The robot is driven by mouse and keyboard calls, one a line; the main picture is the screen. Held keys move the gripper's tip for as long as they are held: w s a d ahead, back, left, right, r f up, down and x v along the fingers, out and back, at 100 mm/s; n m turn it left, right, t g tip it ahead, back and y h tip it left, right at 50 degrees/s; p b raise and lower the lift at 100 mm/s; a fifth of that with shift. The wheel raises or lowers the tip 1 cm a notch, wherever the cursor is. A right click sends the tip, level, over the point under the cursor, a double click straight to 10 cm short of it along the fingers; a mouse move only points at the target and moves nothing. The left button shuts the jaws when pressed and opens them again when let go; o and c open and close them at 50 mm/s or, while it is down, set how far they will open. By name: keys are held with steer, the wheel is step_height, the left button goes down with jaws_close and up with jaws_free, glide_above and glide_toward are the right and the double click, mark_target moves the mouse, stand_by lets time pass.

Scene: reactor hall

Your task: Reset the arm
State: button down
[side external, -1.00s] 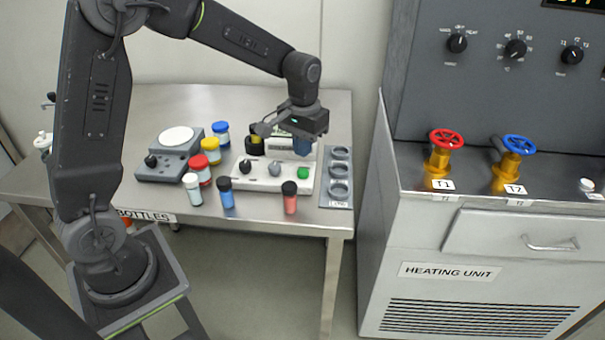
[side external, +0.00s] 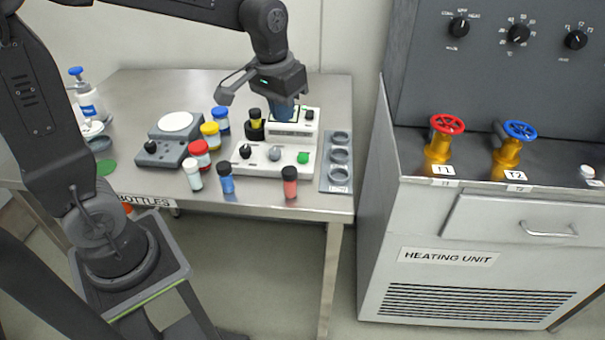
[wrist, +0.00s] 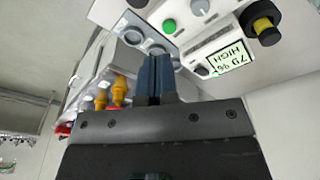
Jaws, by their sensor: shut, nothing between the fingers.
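My gripper (side external: 285,112) is shut with nothing between its fingers. In the side external view its blue fingers point down above the back of the white control device (side external: 262,158), and a gap cannot be judged exactly. In the wrist view the blue fingers (wrist: 154,78) are pressed together.
Several capped bottles, including a blue-capped one (side external: 221,120), stand left of the device. Small vials, one red (side external: 290,183), stand in front. A grey rack with rings (side external: 338,180) lies right. The heating unit (side external: 455,225) with valves stands further right. The table's back is clear.

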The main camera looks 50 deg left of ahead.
steer(key=s+d+r+m+t, duration=0.1)
steer(key=s+t, duration=0.1)
steer(key=s, duration=0.5)
steer(key=s+d+r+m+t, duration=0.1)
steer(key=s, duration=0.7)
steer(key=shift+s+d+r+t, duration=0.15)
steer(key=shift+d+r+t, duration=0.05)
steer(key=shift+d+t, duration=0.2)
